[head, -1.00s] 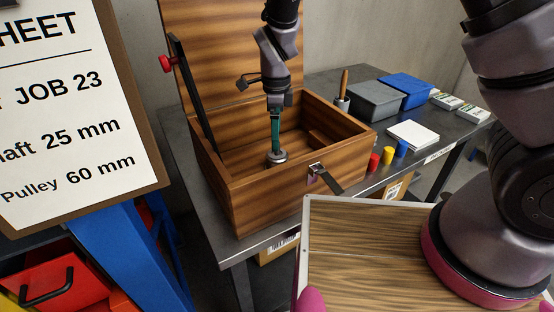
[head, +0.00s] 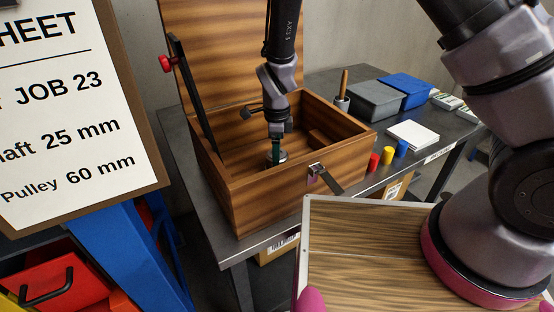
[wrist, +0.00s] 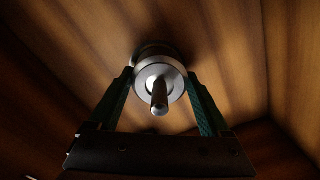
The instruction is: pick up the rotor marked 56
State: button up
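A metal rotor (head: 272,160), a round disc with a short shaft, sits on the floor of the open wooden box (head: 240,195). In the wrist view the rotor (wrist: 146,82) is seen end-on, its shaft pointing at the camera. No number on it can be read. My gripper (head: 276,150) reaches down into the box over the rotor. Its green fingers are spread, one on each side of the disc (wrist: 160,74). The gaps between the fingertips and the rim are very small, and contact cannot be made out.
The box's walls surround my gripper, and its lid (head: 225,50) stands open behind. A dark lid stay (head: 193,95) with a red knob is at the left. Grey (head: 375,100) and blue bins (head: 405,88), a white pad (head: 413,135) and small coloured cylinders (head: 387,155) stand right of the box.

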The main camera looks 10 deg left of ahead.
jog(key=c, duration=1)
grip_shut()
jog(key=shift+r, duration=0.15)
